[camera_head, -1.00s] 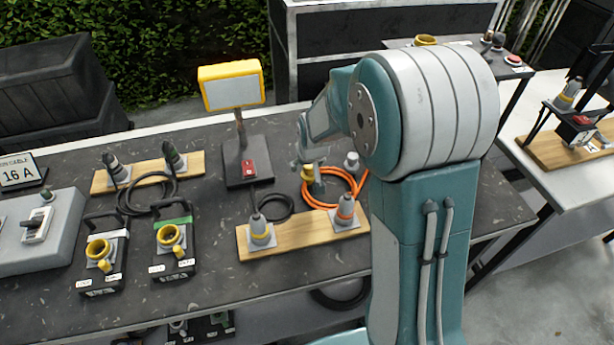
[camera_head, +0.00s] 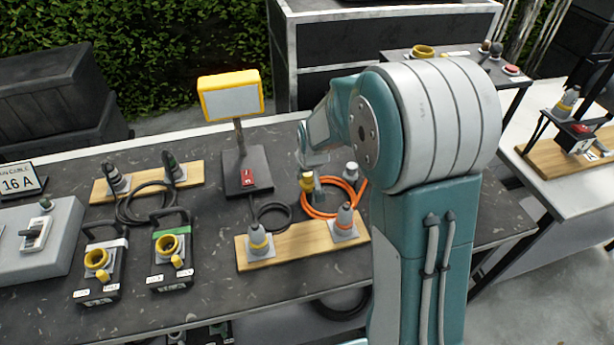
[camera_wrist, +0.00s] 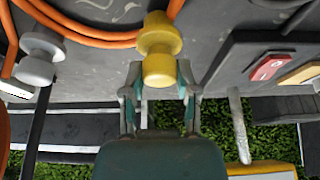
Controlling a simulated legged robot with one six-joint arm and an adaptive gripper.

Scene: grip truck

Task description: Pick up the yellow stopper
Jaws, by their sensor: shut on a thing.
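The yellow stopper (camera_wrist: 161,52) is a small spool-shaped piece with a wide flange and a thick round end. In the wrist view it sits between my gripper's fingertips (camera_wrist: 160,78), with a finger on each side of it. My gripper is shut on it. In the head view my gripper (camera_head: 313,172) reaches down behind the wooden board, and the yellow stopper (camera_head: 306,182) shows at its fingers, beside the orange cable. Whether its underside touches the table is unclear.
A coiled orange cable (camera_head: 322,214) and a grey stopper (camera_wrist: 39,58) lie close by. A wooden board (camera_head: 290,246) with two connectors stands in front. A yellow-framed lamp (camera_head: 232,97) on a dark base with a red switch (camera_head: 248,172) is to the left.

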